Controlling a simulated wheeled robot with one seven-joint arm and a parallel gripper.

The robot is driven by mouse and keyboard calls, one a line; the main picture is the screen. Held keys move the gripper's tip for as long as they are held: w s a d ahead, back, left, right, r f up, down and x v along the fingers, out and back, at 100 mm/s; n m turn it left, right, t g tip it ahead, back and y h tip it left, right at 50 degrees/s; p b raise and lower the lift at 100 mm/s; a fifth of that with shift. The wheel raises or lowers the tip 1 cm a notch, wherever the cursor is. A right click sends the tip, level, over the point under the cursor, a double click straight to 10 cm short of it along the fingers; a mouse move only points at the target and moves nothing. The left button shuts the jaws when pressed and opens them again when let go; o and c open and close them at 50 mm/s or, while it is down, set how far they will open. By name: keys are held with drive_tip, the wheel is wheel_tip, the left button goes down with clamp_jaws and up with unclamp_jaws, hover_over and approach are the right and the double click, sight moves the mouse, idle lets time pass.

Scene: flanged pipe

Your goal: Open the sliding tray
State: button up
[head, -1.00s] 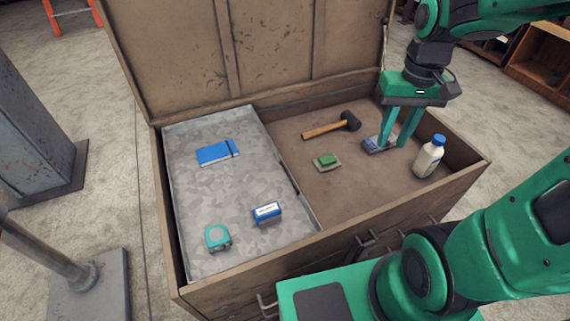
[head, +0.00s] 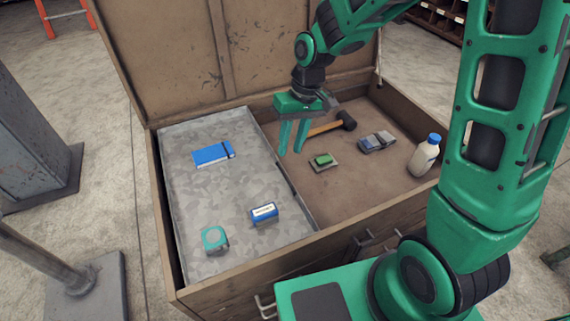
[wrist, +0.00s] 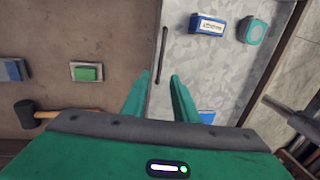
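The sliding tray (head: 190,195) is a mottled grey metal tray in the left half of an open wooden chest. A blue notebook (head: 211,153), a blue-and-white box (head: 264,214) and a teal tape measure (head: 214,240) lie on it. My gripper (head: 290,152) is open and empty, pointing down near the tray's right edge. In the wrist view the tray (wrist: 205,65) has a dark slot or handle (wrist: 161,55) along its edge. That edge shows between my fingertips (wrist: 156,78); I cannot tell whether they touch it.
The chest's right half holds a mallet (head: 345,121), a green-topped sponge or block (head: 323,160), a blue-grey block (head: 377,142) and a white bottle with blue cap (head: 425,157). The raised lid (head: 180,60) stands behind. The front wall (head: 240,272) has handles.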

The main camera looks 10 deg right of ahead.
sight(284, 171)
drive_tip(key=f, duration=0.2)
drive_tip(key=a+f, duration=0.1)
drive_tip(key=f, duration=0.4)
drive_tip(key=shift+s+a+f, duration=0.15)
drive_tip(key=shift+a+f, duration=0.1)
drive_tip(key=shift+f, duration=0.15)
clamp_jaws()
idle(1.0)
